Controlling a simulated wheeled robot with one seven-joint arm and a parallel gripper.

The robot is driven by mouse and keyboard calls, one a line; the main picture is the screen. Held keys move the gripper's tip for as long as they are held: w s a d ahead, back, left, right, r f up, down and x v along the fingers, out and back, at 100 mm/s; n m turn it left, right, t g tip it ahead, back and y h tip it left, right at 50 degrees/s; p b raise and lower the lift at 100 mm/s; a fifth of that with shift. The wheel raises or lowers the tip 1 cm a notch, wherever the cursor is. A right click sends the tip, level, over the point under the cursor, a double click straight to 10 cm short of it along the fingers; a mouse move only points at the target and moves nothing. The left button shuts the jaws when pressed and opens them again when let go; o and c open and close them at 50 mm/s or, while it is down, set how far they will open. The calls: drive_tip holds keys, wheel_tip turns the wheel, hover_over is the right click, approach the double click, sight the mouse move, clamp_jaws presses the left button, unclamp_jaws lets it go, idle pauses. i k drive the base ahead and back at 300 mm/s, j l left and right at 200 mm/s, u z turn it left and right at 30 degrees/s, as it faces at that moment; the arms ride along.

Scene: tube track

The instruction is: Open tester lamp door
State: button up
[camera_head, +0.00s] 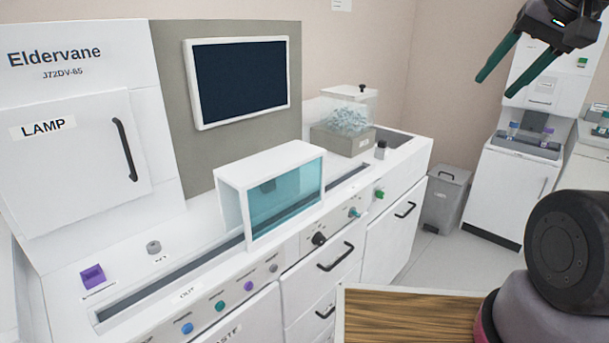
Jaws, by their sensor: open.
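The tester is a white machine marked "Eldervane" at the left. Its lamp door (75,160) is a white panel labelled "LAMP" with a black vertical bar handle (125,149) on its right side. The door looks closed, flush with the machine's front. My gripper (497,88) is at the top right, with two green fingers spread apart and nothing between them. It is far to the right of the door and apart from it.
A clear-sided white cover (283,154) stands on the tester's counter, below a dark screen (240,79). A clear box (348,112) stands behind it. A wooden surface (400,318) is at the front, a grey bin (446,198) at the right. Open floor lies between.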

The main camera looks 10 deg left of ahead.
sight(63, 161)
drive_tip(key=u, duration=2.05)
drive_tip(key=i+l+u, duration=0.1)
drive_tip(key=u, duration=0.2)
drive_tip(key=i, duration=0.1)
